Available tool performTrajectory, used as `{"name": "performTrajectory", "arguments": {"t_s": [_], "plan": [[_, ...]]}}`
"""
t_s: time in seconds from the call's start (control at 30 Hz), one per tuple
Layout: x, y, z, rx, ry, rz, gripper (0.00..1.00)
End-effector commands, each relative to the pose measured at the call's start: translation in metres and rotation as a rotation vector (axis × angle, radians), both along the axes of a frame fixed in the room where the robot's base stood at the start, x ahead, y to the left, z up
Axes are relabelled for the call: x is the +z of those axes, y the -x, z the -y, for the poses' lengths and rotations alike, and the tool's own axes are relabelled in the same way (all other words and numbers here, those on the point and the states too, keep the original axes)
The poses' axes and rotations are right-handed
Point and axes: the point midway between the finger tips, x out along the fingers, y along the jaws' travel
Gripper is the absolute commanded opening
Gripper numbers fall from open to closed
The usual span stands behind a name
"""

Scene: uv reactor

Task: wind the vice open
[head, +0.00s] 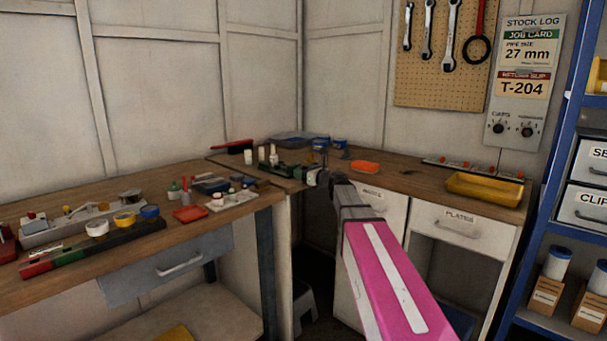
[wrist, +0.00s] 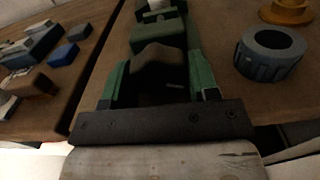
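The green vice (head: 297,171) sits at the front edge of the bench near the corner, partly hidden by my arm in the head view. In the wrist view the vice (wrist: 202,75) shows green side rails, a dark block between them and a dark crossbar (wrist: 160,122) with bolts. A pale, worn block (wrist: 165,160) fills the bottom of the wrist view, against the crossbar. I cannot make out a winding handle.
A blue-grey ribbed ring (wrist: 272,54) stands right of the vice. An orange tray (head: 365,168) and yellow tray (head: 484,188) lie on the right bench. The left bench holds many small items, including a red tray (head: 190,213). A blue shelf rack (head: 563,150) stands right.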

Motion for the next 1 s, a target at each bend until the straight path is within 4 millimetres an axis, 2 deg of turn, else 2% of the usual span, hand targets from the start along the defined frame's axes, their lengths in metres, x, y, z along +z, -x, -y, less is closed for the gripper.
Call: {"name": "performTrajectory", "arguments": {"t_s": [0.3,0.6,0.63,0.7,1.0], "plan": [[0.0,0.0,0.0001,0.001,0.096,0.087,0.31],[-0.0001,0.0001,0.0002,0.001,0.103,0.093,0.31],[-0.0001,0.0001,0.0001,0.001,0.103,0.093,0.64],[-0.0001,0.0001,0.0002,0.001,0.102,0.093,0.8],[0.0,0.0015,0.0013,0.0,0.102,0.093,0.8]]}}
